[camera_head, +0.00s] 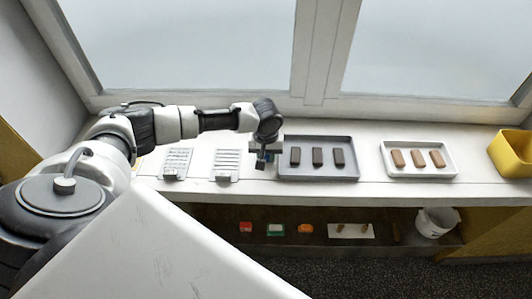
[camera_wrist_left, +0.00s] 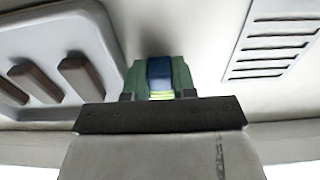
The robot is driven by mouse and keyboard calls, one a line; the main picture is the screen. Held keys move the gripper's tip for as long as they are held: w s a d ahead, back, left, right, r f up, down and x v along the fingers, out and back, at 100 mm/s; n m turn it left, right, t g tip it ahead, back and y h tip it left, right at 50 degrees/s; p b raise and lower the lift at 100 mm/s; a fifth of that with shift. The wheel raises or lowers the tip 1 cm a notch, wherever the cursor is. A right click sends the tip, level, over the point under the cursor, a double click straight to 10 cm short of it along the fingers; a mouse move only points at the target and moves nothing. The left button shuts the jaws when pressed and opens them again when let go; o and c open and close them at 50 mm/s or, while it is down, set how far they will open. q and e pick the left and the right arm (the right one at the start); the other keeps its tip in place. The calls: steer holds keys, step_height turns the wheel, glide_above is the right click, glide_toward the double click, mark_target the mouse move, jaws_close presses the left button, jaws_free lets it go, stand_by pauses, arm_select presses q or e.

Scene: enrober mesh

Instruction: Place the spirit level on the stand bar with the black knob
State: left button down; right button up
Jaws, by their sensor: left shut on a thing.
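My left gripper (camera_head: 262,158) is over the white sill, between the right slotted plate and the grey tray. In the left wrist view the gripper (camera_wrist_left: 160,92) is shut on a small blue block with a yellow-green band, which looks like the spirit level (camera_wrist_left: 159,72). Green pieces flank the block. Two pale slotted plates, the left one (camera_head: 177,158) and the right one (camera_head: 228,160), lie on the sill, each with a small grey part at its front edge. These may be the stands; I cannot make out a bar or black knob. The right gripper is not in view.
The grey tray (camera_head: 319,178) with three dark bars is just right of the gripper. A white tray (camera_head: 420,174) with three brown bars and a yellow bin (camera_head: 513,152) stand further right. A lower shelf holds small coloured items and a white bucket (camera_head: 436,222). Windows are behind.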

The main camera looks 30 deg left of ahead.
arm_select(q)
steer(key=c, duration=1.2)
jaws_free()
steer(key=shift+f, duration=0.1)
